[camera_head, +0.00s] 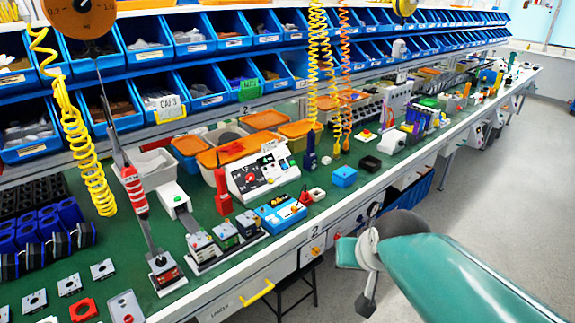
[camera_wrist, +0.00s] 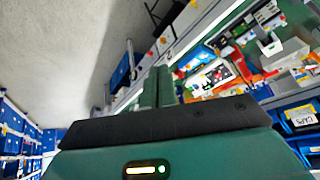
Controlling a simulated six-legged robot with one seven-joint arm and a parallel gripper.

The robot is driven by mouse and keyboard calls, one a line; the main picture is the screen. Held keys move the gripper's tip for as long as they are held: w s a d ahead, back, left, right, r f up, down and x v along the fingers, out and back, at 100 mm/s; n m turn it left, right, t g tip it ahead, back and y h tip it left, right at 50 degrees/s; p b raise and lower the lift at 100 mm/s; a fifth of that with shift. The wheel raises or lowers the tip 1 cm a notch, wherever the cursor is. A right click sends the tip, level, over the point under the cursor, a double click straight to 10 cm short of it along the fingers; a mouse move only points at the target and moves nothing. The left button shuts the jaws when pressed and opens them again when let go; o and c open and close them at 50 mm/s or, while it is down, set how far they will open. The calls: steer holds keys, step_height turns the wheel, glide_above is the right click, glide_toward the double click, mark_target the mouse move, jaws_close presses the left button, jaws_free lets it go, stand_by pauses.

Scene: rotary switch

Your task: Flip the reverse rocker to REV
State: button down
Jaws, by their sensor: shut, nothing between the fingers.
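A white sloped control box (camera_head: 262,174) with dark faces, a red mark and small controls stands on the green bench in the head view. It also appears in the wrist view (camera_wrist: 211,77), right of my fingers. The reverse rocker and its REV label are too small to make out, so its position cannot be told. My gripper (camera_wrist: 157,88) shows in the wrist view with its green fingers together and empty, apart from the box. In the head view my green arm is at lower right, off the bench front; the fingertips are not clear there.
A blue box with controls (camera_head: 281,213) and a row of small switch units (camera_head: 225,235) stand in front of the control box. Yellow coiled cords (camera_head: 314,70) hang above the bench. Blue bins (camera_head: 150,35) line the back. Floor at right (camera_head: 520,150) is clear.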

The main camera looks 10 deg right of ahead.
steer(key=s+a+r+n, duration=0.2)
steer(key=s+a+n, duration=0.1)
steer(key=s+a, duration=0.3)
steer(key=shift+a+r+g+y, duration=0.3)
steer(key=shift+a+r+g, duration=0.1)
steer(key=shift+a, duration=0.3)
steer(key=shift+a+n, duration=0.2)
steer(key=shift+n, duration=0.1)
